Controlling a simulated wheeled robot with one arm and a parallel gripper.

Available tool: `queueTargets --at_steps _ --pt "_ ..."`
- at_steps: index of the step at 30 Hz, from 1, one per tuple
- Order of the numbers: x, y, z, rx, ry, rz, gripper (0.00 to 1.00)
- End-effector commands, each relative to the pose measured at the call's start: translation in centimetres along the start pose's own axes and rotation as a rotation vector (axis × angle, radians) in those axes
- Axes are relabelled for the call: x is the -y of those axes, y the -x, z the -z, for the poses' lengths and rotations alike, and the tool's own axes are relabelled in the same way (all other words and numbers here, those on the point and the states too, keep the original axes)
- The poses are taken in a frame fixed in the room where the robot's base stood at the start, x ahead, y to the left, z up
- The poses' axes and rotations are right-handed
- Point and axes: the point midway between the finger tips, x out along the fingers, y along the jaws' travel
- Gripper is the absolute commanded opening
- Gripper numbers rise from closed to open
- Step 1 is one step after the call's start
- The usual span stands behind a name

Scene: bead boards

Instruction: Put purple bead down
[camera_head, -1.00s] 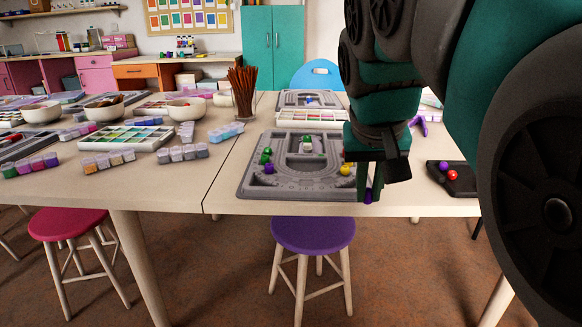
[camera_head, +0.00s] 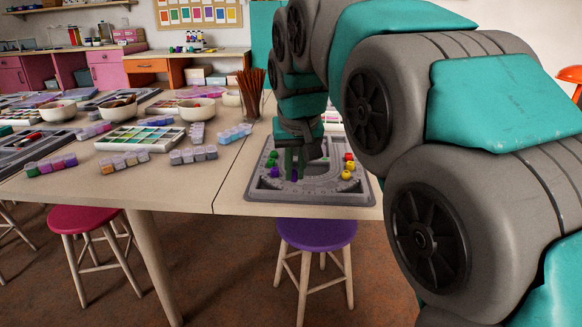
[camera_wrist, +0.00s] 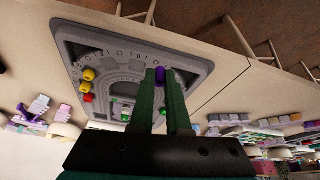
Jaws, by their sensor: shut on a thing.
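My gripper (camera_head: 295,170) is over the left-middle part of the grey bead board (camera_head: 322,194), fingers pointing down. It is shut on a purple bead (camera_wrist: 160,75), which shows between the fingertips in the wrist view. The bead also shows in the head view (camera_head: 294,175), low over the board; I cannot tell whether it touches. Yellow beads (camera_wrist: 88,75) and a red bead (camera_wrist: 88,98) lie on the other side.
Bead boxes (camera_head: 193,155) and a paint-like tray (camera_head: 140,138) stand on the table to the left. A cup of brown sticks (camera_head: 250,92) stands behind the board. A purple stool (camera_head: 317,234) is below the front edge.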

Motion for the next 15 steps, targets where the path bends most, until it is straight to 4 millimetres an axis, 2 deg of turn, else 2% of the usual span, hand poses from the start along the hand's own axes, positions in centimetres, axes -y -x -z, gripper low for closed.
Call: queueTargets --at_steps 1,7,15 --pt "0.1 -0.4 1.0 0.0 0.0 0.001 0.0" --pt "0.2 -1.9 3.9 -0.002 0.0 0.0 0.0" --pt "0.3 -2.8 5.2 0.0 0.0 -0.001 0.0"
